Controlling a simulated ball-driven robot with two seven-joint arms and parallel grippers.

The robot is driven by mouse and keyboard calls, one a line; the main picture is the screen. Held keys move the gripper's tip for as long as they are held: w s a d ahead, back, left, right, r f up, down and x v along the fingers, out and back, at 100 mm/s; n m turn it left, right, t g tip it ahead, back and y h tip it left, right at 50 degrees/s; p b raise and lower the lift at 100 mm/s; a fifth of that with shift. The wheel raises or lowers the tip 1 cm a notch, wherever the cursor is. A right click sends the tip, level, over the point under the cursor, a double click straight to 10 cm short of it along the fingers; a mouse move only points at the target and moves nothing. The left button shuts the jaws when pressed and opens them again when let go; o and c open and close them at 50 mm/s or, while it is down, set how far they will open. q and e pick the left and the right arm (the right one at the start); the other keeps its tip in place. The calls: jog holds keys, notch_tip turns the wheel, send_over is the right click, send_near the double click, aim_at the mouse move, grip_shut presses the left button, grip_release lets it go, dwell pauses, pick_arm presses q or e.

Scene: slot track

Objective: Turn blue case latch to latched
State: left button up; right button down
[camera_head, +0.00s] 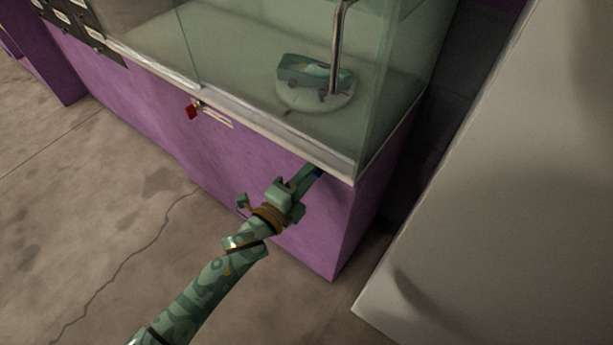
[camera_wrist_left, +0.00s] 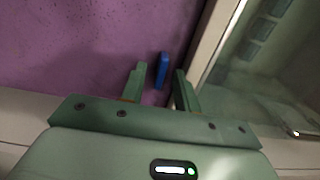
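The blue latch (camera_wrist_left: 162,70) is a small blue bar on the purple front of the case, just below the pale rim. In the head view the blue latch (camera_head: 318,172) is mostly hidden by my left gripper (camera_head: 308,175). In the left wrist view my left gripper (camera_wrist_left: 160,88) is open. Its two green fingers stand either side of the blue latch, with a gap to each finger. The latch's long side runs roughly along the fingers. The glass case (camera_head: 240,70) sits above on a purple base. My right gripper is not in view.
A red latch (camera_head: 192,112) sits further left on the same front. Inside the glass, a toy van (camera_head: 312,70) stands on a round white disc (camera_head: 305,100), near a metal bar (camera_head: 338,50). A large pale block (camera_head: 510,200) stands at the right. The floor in front is clear.

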pick_arm(q)
jog(key=shift+w+d, duration=0.1)
grip_shut()
jog(key=shift+r+n, duration=0.1)
jog(key=shift+n, duration=0.2)
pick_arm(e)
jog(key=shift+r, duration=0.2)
pick_arm(q)
jog(key=n+p, duration=0.7)
jog(key=n, duration=1)
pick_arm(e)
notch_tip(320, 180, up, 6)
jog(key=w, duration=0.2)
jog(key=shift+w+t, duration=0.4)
pick_arm(q)
jog(key=shift+n, duration=0.3)
